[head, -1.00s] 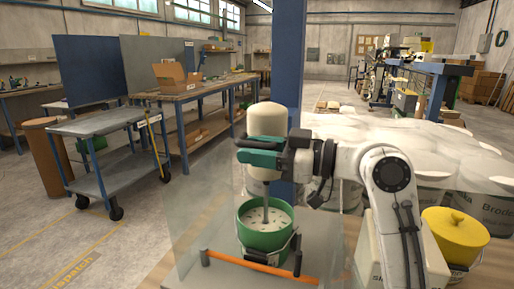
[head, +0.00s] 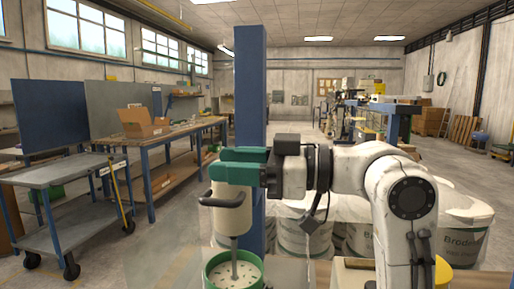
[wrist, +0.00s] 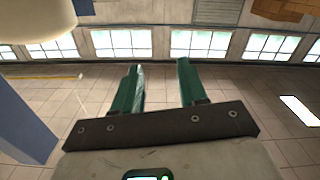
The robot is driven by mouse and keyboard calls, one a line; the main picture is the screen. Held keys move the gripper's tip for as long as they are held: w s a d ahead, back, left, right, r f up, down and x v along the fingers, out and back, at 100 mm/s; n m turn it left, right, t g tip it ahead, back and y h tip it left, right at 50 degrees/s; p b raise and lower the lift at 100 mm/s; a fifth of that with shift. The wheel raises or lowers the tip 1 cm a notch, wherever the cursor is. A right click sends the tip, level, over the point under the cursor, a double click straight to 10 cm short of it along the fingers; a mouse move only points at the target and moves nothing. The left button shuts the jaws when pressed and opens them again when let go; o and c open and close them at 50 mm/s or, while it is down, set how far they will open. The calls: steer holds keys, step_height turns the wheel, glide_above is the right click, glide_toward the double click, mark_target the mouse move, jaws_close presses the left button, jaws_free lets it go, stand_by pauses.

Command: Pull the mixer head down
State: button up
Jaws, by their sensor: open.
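The mixer head (head: 229,220) is a cream cylinder with a dark handle (head: 220,204) at its left, seen in the head view. Its shaft (head: 234,252) runs down into a green bucket (head: 207,272) of pale speckled material. My gripper (head: 222,162), with green fingers, is level and overlaps the top of the mixer head, above the handle in the picture. The wrist view shows its two fingers (wrist: 158,72) apart with nothing between them. A cream rounded surface, likely the mixer head, fills that view's top left corner. Contact cannot be told.
A blue column (head: 250,90) stands behind the mixer. A grey cart (head: 60,175) and a workbench with a cardboard box (head: 143,123) are at the left. A transparent panel is faintly visible near the mixer.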

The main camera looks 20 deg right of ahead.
steer(key=s+r, duration=0.3)
steer(key=s, duration=0.4)
steer(key=shift+s+d+p, duration=0.15)
steer(key=shift+d+p, duration=0.05)
steer(key=shift+p, duration=0.1)
